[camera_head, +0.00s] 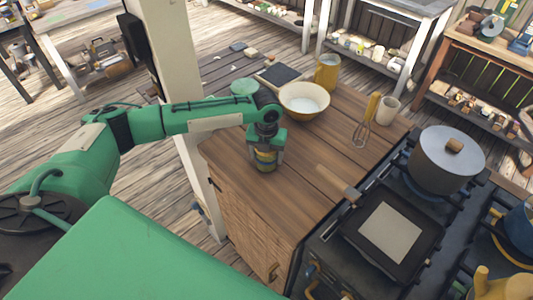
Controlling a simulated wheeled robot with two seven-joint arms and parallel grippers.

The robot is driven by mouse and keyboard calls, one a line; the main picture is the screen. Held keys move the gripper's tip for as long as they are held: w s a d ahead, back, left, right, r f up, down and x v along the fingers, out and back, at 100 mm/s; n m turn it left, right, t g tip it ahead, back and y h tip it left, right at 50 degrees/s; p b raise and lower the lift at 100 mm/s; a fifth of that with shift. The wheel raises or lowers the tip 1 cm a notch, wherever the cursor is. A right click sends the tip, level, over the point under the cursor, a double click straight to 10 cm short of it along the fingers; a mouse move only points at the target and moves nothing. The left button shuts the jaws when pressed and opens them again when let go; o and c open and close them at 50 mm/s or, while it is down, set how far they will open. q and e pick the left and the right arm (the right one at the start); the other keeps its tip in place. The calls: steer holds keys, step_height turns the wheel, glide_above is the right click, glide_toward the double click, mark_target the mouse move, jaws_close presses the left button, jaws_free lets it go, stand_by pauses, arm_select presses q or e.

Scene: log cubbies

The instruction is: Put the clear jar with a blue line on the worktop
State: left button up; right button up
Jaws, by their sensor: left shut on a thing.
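My left gripper (265,146) reaches in from the left over the near left part of the wooden worktop (285,195). It is shut on a small jar (265,159), which is upright between the fingers. The jar looks yellowish with a darker band; the fingers hide part of it, and a blue line cannot be made out. The jar's base is at or just above the worktop; I cannot tell whether it touches. My right gripper is not in view.
A stove at right holds a lidded pot (445,160) and a square pan (391,232). The worktop's middle is clear.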

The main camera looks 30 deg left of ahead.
arm_select(q)
steer(key=o, duration=1.2)
steer(key=shift+f, duration=0.1)
steer(key=shift+o, duration=0.2)
steer(key=shift+r, duration=0.6)
step_height(320, 180, up, 11)
steer(key=b, duration=0.3)
